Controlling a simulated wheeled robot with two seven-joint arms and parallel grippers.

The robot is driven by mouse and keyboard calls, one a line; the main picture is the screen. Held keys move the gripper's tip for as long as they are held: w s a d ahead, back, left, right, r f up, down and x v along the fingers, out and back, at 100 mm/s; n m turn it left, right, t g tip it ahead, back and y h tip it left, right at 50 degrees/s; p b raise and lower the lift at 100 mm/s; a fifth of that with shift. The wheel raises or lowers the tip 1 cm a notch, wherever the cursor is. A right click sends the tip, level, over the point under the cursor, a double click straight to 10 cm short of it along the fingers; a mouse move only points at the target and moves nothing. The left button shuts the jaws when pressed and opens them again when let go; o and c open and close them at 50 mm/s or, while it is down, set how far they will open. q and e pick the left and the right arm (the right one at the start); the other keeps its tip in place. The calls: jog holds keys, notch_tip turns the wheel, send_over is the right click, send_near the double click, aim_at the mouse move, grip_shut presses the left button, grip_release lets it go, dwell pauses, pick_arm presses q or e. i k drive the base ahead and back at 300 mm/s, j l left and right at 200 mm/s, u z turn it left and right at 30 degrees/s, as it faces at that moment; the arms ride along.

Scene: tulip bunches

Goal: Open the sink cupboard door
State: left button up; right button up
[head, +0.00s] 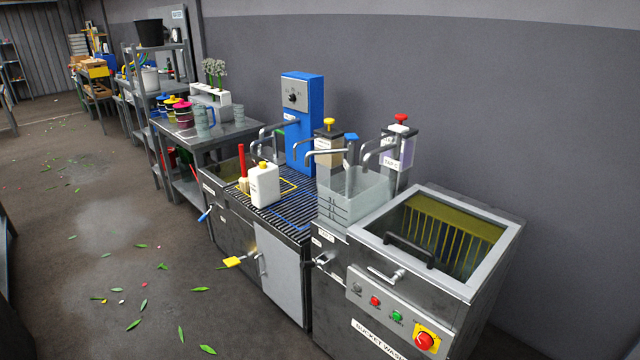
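The sink cupboard door appears to be the light grey panel (282,278) on the front of the metal sink unit, below the slatted drainer. It looks shut, nearly flush with the front, though a small gap is too fine to tell. A metal bar handle (262,265) sits near its left edge. A lever with a yellow grip (232,262) sticks out just left of the handle. Neither of my grippers is in view.
The bucket washer (430,270) stands right of the door, with a lever handle (387,274) on its front. A blue lever (205,214) sticks out at the unit's left. The floor in front is open, with scattered leaves.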

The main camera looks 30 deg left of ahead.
aim_at(281, 275)
jog(key=i+j+u, duration=0.2)
jog(key=i+u, duration=0.55)
jog(key=u, duration=0.2)
jog(key=i+l+u, duration=0.1)
jog(key=i+u, duration=0.35)
jog(key=i+j, duration=0.25)
jog(key=i, duration=0.2)
jog(key=i+j, duration=0.3)
jog(key=i, duration=0.2)
jog(key=l+z, duration=0.05)
